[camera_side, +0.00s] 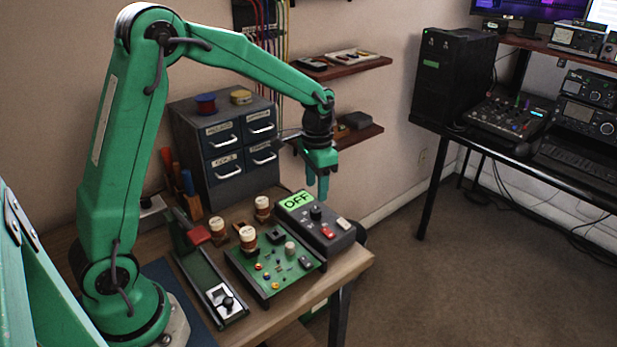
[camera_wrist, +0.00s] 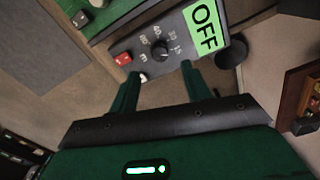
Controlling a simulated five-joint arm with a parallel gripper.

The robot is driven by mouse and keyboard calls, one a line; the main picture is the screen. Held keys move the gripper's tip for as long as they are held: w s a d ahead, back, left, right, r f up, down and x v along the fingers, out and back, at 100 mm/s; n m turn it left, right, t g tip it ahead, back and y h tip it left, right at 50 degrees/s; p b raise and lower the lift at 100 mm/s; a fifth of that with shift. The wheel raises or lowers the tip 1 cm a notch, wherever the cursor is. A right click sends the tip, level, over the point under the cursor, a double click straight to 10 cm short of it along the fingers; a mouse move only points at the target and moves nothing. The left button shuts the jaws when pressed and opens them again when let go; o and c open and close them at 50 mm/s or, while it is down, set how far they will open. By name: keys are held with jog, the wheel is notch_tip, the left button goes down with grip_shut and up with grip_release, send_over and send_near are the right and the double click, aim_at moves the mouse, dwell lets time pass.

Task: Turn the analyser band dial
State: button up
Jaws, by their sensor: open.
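The analyser (camera_side: 320,233) is a dark grey box at the table's right edge, with a green label reading OFF (camera_side: 297,200). Its band dial (camera_side: 316,213) is a round black knob between the label and a red button (camera_side: 327,232). In the wrist view the dial (camera_wrist: 160,50) has a ring of markings around it, with the OFF label (camera_wrist: 206,27) to its right and the red button (camera_wrist: 122,59) to its left. My gripper (camera_side: 318,192) points down above the analyser. In the wrist view my gripper (camera_wrist: 158,80) is open and empty, its fingertips apart from the dial.
A green circuit board (camera_side: 273,267) with several parts and spools stands left of the analyser. A grey drawer cabinet (camera_side: 224,150) is behind it. A slider unit (camera_side: 222,298) lies nearer the front. The table ends just right of the analyser.

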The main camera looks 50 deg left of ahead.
aim_at(316, 210)
jog(key=shift+f, duration=3.4)
jog(key=c, duration=1)
